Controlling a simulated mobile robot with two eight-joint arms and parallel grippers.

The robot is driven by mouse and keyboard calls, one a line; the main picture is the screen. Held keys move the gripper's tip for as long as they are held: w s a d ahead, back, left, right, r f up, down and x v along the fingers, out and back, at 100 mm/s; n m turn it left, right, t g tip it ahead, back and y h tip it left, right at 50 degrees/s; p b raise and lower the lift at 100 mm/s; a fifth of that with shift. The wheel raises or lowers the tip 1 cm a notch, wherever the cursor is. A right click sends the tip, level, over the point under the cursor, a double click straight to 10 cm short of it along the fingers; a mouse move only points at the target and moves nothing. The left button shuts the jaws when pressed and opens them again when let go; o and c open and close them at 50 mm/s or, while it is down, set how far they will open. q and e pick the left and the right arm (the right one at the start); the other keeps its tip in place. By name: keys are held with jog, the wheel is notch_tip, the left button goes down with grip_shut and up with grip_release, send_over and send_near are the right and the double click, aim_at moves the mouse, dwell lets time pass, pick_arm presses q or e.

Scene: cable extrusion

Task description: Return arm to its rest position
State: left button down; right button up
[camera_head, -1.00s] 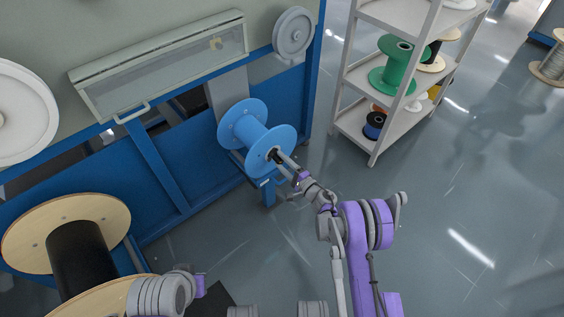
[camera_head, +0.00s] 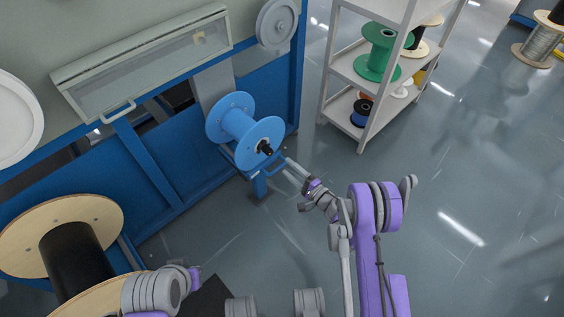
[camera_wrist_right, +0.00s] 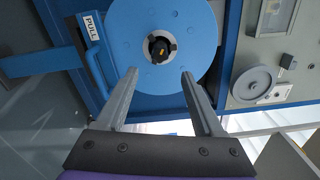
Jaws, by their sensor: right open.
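My right gripper (camera_head: 290,170) is open and empty in the head view, a little in front of and below the blue spool (camera_head: 238,122). The spool is mounted on the blue machine, with a black knob (camera_head: 264,147) at the centre of its near flange. In the right wrist view the two fingers of the right gripper (camera_wrist_right: 154,92) stand apart, with the spool's flange (camera_wrist_right: 163,30) and the black knob (camera_wrist_right: 160,48) beyond them. Part of my left arm (camera_head: 160,288) shows at the lower left of the head view; its fingertips are not visible.
A large wooden-flanged reel with a black core (camera_head: 75,262) stands at the lower left. A shelf rack (camera_head: 345,66) with a green spool (camera_head: 379,54) stands at the upper right. A blue pull handle (camera_wrist_right: 97,75) is beside the spool.

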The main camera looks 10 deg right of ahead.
jog(key=shift+s+d, duration=0.2)
jog(key=shift+s, duration=0.1)
dwell(0.4)
